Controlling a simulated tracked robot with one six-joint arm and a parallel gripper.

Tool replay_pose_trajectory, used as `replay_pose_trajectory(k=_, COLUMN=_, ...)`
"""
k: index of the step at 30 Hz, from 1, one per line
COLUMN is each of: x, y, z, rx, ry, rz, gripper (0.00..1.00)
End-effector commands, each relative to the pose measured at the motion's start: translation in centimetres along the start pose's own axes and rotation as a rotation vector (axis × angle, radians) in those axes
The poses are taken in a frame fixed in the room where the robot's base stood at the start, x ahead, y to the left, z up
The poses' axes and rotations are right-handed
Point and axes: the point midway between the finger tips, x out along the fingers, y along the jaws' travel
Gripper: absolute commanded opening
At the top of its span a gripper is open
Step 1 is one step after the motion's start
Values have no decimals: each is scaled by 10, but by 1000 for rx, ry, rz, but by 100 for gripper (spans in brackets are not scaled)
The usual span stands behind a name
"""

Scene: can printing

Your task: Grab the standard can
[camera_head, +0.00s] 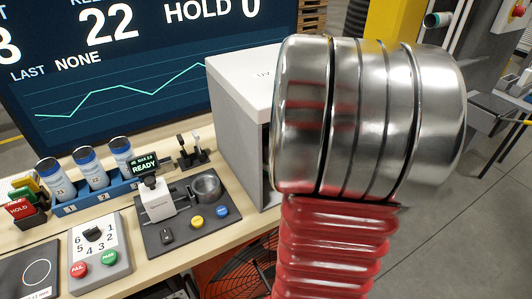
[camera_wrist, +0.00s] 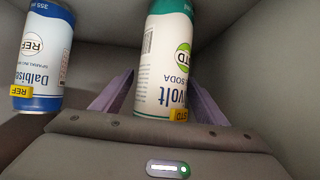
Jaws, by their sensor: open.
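In the wrist view, the standard can (camera_wrist: 165,65) is white with a green band, the word "volt" and a yellow STD tag. My gripper (camera_wrist: 161,88) is open, with one purple finger on each side of this can's lower part. I cannot tell whether either finger touches it. A blue and white reference can (camera_wrist: 42,60) with a yellow REF tag stands to the left, outside the fingers. In the head view my arm hides my gripper and these cans.
Plain grey walls surround the cans in the wrist view. In the head view, a white-topped box (camera_head: 245,80) stands partly behind my arm. A blue rack (camera_head: 105,196) holds several cans at left. A READY device (camera_head: 155,200) and a button panel (camera_head: 98,262) occupy the bench.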

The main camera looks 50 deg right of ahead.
Motion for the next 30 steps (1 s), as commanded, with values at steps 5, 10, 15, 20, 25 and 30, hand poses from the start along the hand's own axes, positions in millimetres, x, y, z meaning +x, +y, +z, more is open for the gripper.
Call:
replay_pose_trajectory(k=5, x=5, y=0, z=0, rx=0, ry=-1, rz=0, gripper=67)
replay_pose_trajectory(k=10, x=5, y=0, z=0, rx=0, ry=-1, rz=0, gripper=67)
replay_pose_trajectory(k=15, x=5, y=0, z=0, rx=0, ry=-1, rz=0, gripper=67)
replay_pose_trajectory(k=20, x=5, y=0, z=0, rx=0, ry=-1, rz=0, gripper=64)
replay_pose_trajectory(k=25, x=5, y=0, z=0, rx=0, ry=-1, rz=0, gripper=52)
replay_pose_trajectory(k=30, x=5, y=0, z=0, rx=0, ry=-1, rz=-1, gripper=41)
